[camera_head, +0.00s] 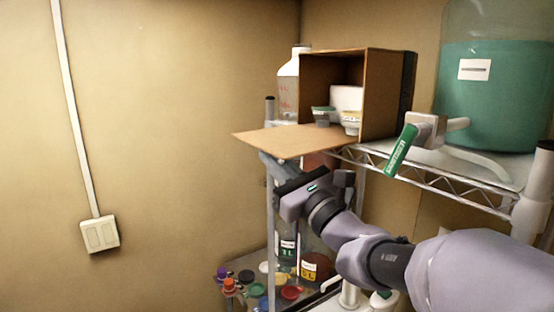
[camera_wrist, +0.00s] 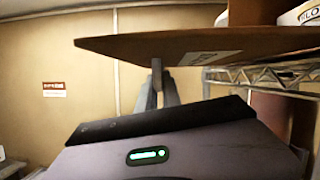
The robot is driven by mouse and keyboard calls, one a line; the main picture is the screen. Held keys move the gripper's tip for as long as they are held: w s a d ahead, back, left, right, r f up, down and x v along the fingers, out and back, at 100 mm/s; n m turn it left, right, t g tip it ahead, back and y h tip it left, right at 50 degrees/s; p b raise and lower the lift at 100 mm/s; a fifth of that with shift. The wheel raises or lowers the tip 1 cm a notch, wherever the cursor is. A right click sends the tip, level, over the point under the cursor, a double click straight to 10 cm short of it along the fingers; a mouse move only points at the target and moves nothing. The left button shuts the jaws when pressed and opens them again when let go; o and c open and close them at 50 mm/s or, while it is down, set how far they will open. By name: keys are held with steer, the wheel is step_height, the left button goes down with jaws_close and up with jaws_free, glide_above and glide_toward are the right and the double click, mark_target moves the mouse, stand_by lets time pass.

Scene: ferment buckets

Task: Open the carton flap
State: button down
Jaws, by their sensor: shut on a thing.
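The brown carton (camera_head: 384,95) stands on the wire shelf with its front side open. Its flap (camera_head: 285,139) sticks out roughly level from the bottom edge of the opening, towards the left. My gripper (camera_head: 270,160) is under the flap, partly hidden by it. In the wrist view the flap (camera_wrist: 200,43) spans the top, with a pale label on its underside. There my gripper's fingers (camera_wrist: 157,65) reach up to the flap and are shut on it; the exact contact is hard to see. Small lidded tubs (camera_head: 351,123) sit inside the carton.
A white bottle (camera_head: 289,68) stands behind the carton. The wire shelf (camera_head: 440,180) edge runs beside my arm. Below are bottles and coloured caps (camera_head: 255,290). The left side is open.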

mark_target(270, 141)
steer(key=shift+r, duration=0.1)
steer(key=shift+s+a+r+m+t+h+p, duration=0.15)
steer(key=shift+r+m+t+h+p, duration=0.25)
steer(key=shift+r+m+p, duration=0.65)
steer(key=shift+a+r, duration=0.15)
steer(key=shift+r, duration=0.2)
steer(key=shift+f, duration=0.1)
steer(key=c, duration=1.5)
jaws_free()
steer(key=b+v, duration=0.5)
steer(key=v, duration=1.2)
steer(key=shift+s+f, duration=0.1)
steer(key=shift+s, duration=0.05)
